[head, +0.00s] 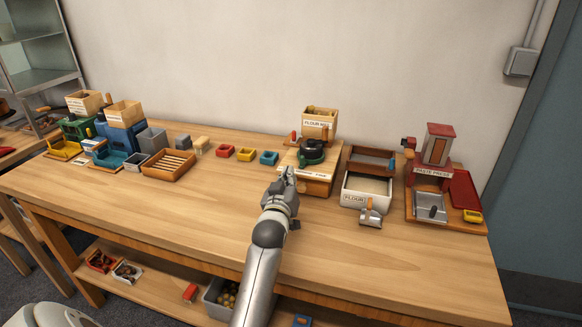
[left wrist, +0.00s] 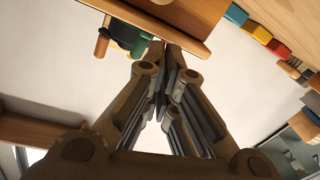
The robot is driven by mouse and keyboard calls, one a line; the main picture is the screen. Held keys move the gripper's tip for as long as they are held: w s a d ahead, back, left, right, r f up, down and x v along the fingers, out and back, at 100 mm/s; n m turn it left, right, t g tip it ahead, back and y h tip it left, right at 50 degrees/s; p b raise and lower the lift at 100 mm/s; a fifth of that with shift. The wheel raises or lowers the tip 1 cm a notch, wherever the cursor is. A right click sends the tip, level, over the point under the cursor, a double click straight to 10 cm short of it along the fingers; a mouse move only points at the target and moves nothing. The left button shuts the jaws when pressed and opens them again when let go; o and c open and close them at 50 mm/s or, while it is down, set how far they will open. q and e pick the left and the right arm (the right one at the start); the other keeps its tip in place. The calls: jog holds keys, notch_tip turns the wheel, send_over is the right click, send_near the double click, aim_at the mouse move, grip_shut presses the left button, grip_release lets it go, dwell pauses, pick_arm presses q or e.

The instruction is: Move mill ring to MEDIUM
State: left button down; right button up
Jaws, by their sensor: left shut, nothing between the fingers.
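The flour mill stands at the back middle of the table, with a wooden hopper (head: 320,122) on top. Its green mill ring (head: 311,157) sits around a dark body on a wooden base (head: 318,187). The setting of the ring is too small to read. My left gripper (head: 288,174) is shut and empty, at the front left of the mill. In the left wrist view the closed fingertips (left wrist: 172,48) appear close beside the green part (left wrist: 143,47); I cannot tell whether they touch it. My right gripper is not in view.
A white flour bin (head: 367,203) with a scoop (head: 371,218) and the red press (head: 434,158) stand to the right. Small coloured boxes (head: 245,154), a slatted wooden tray (head: 170,166) and blue and green machines stand left. The table's front is clear.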

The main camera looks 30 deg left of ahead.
aim_at(303, 160)
pick_arm(q)
jog(key=s+a+n, duration=0.1)
jog(key=a, duration=0.1)
jog(key=s+a+f+n+h, duration=0.1)
jog(key=n, duration=0.1)
jog(key=s+a+n+h+b, duration=0.1)
jog(key=a, duration=0.1)
jog(key=shift+a+f+n+t, duration=0.3)
jog(key=shift+t, duration=0.1)
notch_tip(303, 160, up, 3)
jog(key=s+a+n+h, duration=0.2)
jog(key=s+n+h, duration=0.15)
jog(key=n, duration=0.25)
jog(key=shift+t+h, duration=0.4)
jog(key=shift+h, duration=0.05)
jog(key=w+d, duration=0.1)
jog(key=w, duration=0.6)
jog(key=w+d+p, duration=0.1)
jog(key=w, duration=0.3)
jog(key=shift+w+d+f, duration=0.1)
jog(key=shift+w+d, duration=0.05)
jog(key=shift+d, duration=0.45)
jog(key=shift+f, duration=0.15)
jog(key=shift+w, duration=0.1)
